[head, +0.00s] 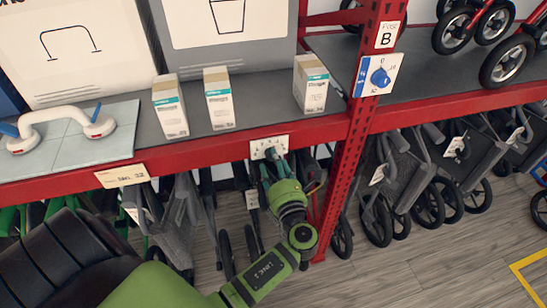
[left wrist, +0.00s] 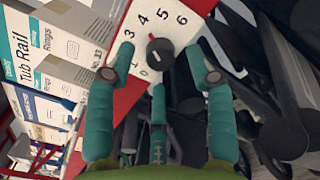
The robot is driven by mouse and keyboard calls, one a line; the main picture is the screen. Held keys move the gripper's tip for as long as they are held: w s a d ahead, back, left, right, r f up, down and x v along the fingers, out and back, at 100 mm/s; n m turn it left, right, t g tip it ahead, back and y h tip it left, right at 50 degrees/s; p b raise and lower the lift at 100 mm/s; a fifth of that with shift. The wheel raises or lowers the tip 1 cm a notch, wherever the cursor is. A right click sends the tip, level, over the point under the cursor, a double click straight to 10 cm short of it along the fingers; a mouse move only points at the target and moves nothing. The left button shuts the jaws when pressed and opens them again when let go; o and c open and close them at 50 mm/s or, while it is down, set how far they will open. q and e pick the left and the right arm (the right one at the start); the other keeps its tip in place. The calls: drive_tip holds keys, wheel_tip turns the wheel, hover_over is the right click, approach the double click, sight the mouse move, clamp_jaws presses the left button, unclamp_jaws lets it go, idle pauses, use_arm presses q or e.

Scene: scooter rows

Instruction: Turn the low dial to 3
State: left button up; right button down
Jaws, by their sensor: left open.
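The low dial is a black knob (left wrist: 160,51) on a white plate with printed numbers up to 6, fixed to the red shelf edge. In the head view the dial's plate (head: 269,147) shows, with the knob hidden by my gripper. My left gripper (head: 274,167) is open just in front of it. In the left wrist view its teal fingers (left wrist: 159,68) are spread around the knob, apparently not touching it. My right gripper is out of view.
A blue dial (head: 379,77) sits higher on the red post (head: 345,150) under a "B" sign. White boxes (head: 219,98) and a white grab bar (head: 66,121) stand on the shelf. Folded wheeled walkers (head: 430,180) stand below; the floor at right is partly clear.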

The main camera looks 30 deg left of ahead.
use_arm(q)
drive_tip(key=shift+x, duration=0.95)
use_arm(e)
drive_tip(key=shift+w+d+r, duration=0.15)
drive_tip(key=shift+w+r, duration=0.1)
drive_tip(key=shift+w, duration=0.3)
use_arm(q)
clamp_jaws()
drive_tip(key=shift+s+n, duration=0.1)
drive_tip(key=shift+n, duration=0.2)
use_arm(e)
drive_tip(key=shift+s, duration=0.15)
use_arm(q)
drive_tip(key=shift+n, duration=0.9)
drive_tip(key=shift+n+b, duration=0.55)
drive_tip(key=shift+n, duration=1.15)
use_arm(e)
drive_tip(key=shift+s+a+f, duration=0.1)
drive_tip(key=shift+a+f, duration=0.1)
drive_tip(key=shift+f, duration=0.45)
